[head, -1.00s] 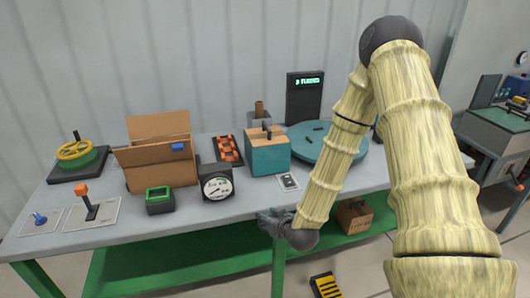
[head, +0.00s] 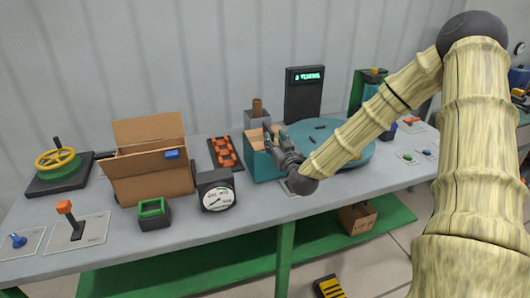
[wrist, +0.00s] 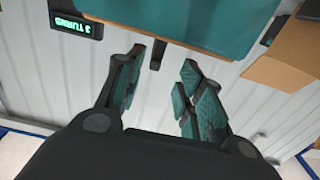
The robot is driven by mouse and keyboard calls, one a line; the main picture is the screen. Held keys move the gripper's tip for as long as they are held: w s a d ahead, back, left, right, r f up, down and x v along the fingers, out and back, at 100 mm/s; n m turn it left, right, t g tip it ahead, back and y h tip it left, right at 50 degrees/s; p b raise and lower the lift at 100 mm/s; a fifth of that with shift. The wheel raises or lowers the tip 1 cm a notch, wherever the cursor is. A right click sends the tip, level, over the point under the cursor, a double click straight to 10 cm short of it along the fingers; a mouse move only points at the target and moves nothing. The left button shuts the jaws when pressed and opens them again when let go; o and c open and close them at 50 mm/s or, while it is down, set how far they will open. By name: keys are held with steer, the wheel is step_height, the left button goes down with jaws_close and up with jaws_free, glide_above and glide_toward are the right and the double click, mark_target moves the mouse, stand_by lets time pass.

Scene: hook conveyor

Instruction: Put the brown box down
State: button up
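An open brown cardboard carton (head: 150,178) with raised flaps and a blue tag stands on the table at left. A smaller brown box (head: 357,217) rests on the green lower shelf, under the tabletop.
The teal box has a wooden top and a dark handle. A round turntable (head: 345,152) is behind my gripper. A black gauge (head: 216,190), a green-rimmed cube (head: 153,213), a lever (head: 74,225) and a valve wheel (head: 58,162) stand at left.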

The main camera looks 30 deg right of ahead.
mark_target(268, 127)
steer(key=x, duration=0.3)
steer(key=shift+w+d+p, duration=0.35)
steer(key=shift+w+d+r+p, duration=0.1)
steer(key=shift+w+r+p, duration=0.1)
steer(key=shift+w+p, duration=0.25)
steer(key=shift+p+x, duration=0.65)
steer(key=shift+x, duration=1.5)
steer(key=shift+f, duration=0.1)
jaws_close()
